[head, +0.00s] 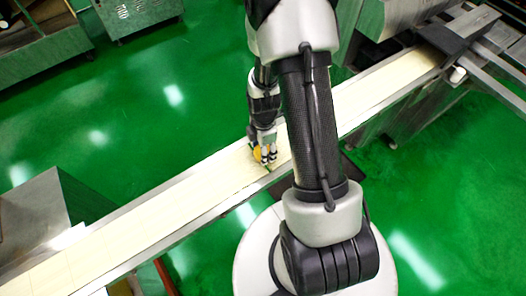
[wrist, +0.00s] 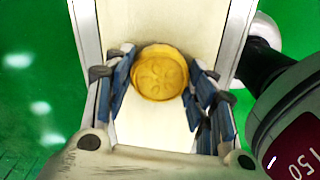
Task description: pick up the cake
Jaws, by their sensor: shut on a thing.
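The cake (wrist: 159,73) is round and golden-yellow with a pressed pattern on its top. In the wrist view it sits between the fingers of my gripper (wrist: 160,90), which is shut on it from both sides. In the head view the cake (head: 258,154) shows as a small yellow patch, partly hidden by my gripper (head: 265,158). The gripper is low at the belt, around the cake. I cannot tell whether the cake touches the belt or is just above it.
A long cream conveyor belt (head: 130,226) with metal side rails runs diagonally from lower left to upper right. A metal machine (head: 38,215) stands at lower left, and more machinery (head: 405,110) is at upper right. The belt is otherwise clear. The floor (head: 150,110) is glossy green.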

